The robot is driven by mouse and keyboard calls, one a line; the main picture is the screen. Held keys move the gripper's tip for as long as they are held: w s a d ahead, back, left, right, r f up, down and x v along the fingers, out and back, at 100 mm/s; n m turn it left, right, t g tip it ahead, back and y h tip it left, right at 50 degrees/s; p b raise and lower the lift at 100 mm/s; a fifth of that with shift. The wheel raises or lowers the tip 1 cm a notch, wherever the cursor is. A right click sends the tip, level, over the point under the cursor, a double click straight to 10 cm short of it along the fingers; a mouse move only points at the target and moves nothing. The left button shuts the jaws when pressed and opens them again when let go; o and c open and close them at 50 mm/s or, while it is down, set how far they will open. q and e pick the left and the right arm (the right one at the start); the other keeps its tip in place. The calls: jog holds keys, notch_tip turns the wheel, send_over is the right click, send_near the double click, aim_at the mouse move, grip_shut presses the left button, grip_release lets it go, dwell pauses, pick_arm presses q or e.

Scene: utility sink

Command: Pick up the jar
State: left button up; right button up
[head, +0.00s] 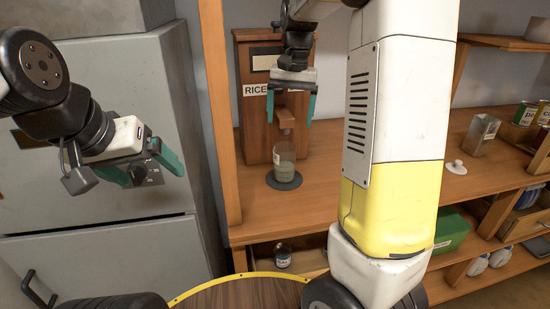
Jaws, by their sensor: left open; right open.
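A clear glass jar (285,159) with pale greenish contents stands upright on a dark round mat (283,182), under the spout of a wooden rice dispenser (254,130). A smaller jar (283,258) with a dark lid and a label stands in an open compartment below the counter. My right gripper (290,116) is open and empty, pointing down above the glass jar in the picture, in front of the dispenser; it does not hold the jar. My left gripper (153,178) is open and empty at the left, in front of the grey cabinet.
My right arm hides the middle of the wooden counter (330,160). A white lid (456,167), a metal canister (482,134) and several cans (524,114) are at the right. A green box (452,231) sits on the lower shelf. A wooden post (219,120) stands left of the dispenser.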

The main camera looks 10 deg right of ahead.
jog(key=shift+w+a+f+g+h, duration=0.15)
jog(key=shift+w+f, duration=0.15)
jog(key=shift+w, duration=0.2)
jog(key=shift+w+d+f+g+h, duration=0.15)
jog(key=shift+w+f, duration=0.1)
jog(key=shift+w, duration=0.2)
jog(key=shift+w+a+f, duration=0.1)
jog(key=shift+f, duration=0.15)
send_over(284, 163)
jog(key=w, duration=0.3)
notch_tip(284, 163, down, 7)
jog(key=shift+d+f, duration=0.2)
jog(key=shift+d, duration=0.2)
grip_shut()
